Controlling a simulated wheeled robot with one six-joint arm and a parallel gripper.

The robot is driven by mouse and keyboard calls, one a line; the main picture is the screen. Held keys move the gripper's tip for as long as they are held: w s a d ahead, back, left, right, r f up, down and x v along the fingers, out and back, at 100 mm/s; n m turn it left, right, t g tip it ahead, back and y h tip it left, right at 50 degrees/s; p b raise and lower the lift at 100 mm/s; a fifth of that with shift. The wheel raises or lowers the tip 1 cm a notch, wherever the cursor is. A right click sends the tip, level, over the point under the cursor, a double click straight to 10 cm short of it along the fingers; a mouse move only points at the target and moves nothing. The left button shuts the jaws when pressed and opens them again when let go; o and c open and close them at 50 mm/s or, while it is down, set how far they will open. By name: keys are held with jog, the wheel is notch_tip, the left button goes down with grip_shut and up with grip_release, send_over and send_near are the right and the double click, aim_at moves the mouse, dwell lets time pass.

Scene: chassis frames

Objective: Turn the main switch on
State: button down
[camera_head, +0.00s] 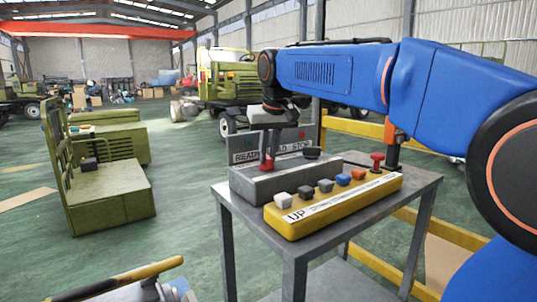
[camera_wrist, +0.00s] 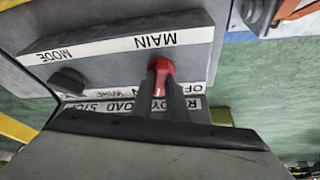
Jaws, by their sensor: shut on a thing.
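The main switch is a red handle (camera_wrist: 162,66) on a grey control box (camera_head: 245,185), beside the "MAIN" label. In the wrist view my gripper's (camera_wrist: 160,80) dark fingers are on either side of the handle, shut on it. In the head view my gripper (camera_head: 267,152) reaches down to the box from above, and the red handle (camera_head: 267,161) shows at its tip. The lettering is upside down in the wrist view. Part of the lettering by the handle is hidden behind the fingers, so I cannot read the switch's position.
A dark mode knob (camera_wrist: 68,80) sits on the same box; it also shows in the head view (camera_head: 312,152). A yellow pendant (camera_head: 300,222) with several coloured buttons lies in front of the box on a grey table (camera_head: 425,180). A green cart (camera_head: 110,205) stands left, with open floor between.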

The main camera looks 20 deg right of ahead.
jog(key=m+h, duration=0.1)
jog(key=m, duration=0.1)
jog(key=m+h, duration=0.1)
jog(key=m, duration=0.2)
jog(key=shift+a, duration=0.2)
jog(key=shift+m+g, duration=0.3)
jog(key=shift+m, duration=0.1)
jog(key=c, duration=1.7)
grip_release()
jog(key=shift+r, duration=0.1)
jog(key=v, duration=1.7)
jog(key=shift+a+r, duration=0.1)
